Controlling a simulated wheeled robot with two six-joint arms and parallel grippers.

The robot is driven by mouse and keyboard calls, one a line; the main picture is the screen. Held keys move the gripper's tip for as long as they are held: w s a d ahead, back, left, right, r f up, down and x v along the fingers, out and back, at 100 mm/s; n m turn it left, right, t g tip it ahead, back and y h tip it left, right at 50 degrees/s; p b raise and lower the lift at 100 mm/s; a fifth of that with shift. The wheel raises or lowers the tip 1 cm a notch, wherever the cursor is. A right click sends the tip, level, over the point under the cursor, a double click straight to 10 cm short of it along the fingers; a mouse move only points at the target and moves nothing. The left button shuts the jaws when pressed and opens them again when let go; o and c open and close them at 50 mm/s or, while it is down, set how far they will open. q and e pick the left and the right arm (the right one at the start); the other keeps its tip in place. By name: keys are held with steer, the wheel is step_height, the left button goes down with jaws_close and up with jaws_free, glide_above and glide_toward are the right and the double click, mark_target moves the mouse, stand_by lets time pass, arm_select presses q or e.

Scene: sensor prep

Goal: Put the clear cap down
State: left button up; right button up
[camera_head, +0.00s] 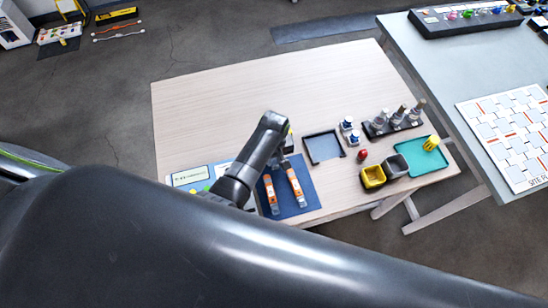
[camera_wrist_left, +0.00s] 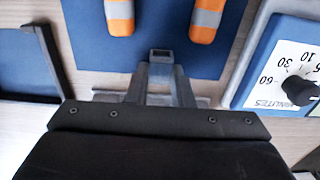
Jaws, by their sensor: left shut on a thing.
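My left gripper (camera_wrist_left: 162,68) is shut on a small square piece with a dark rim and a greyish middle (camera_wrist_left: 161,56), which appears to be the clear cap. In the wrist view it is at the fingertips, over the blue mat (camera_wrist_left: 75,35). I cannot tell whether it touches the mat. Two orange and grey probes, left (camera_wrist_left: 119,15) and right (camera_wrist_left: 206,20), lie on the mat beyond the fingertips. In the head view my left arm reaches over the mat (camera_head: 300,206) and hides the cap. My right gripper is out of view.
A dark blue shallow tray (camera_head: 324,147) is right of the mat. Yellow (camera_head: 373,176) and grey (camera_head: 396,167) bins, a teal tray (camera_head: 428,164) and a rack of bottles (camera_head: 378,131) stand farther right. A timer (camera_wrist_left: 285,75) is beside the mat. The table's far left (camera_head: 205,110) is clear.

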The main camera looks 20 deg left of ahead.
mark_target(274, 161)
arm_select(q)
steer(key=shift+f, duration=0.15)
steer(key=o, duration=0.7)
steer(key=shift+o, duration=0.2)
steer(key=shift+r, duration=0.75)
step_height(274, 161, up, 11)
steer(key=shift+f, duration=0.1)
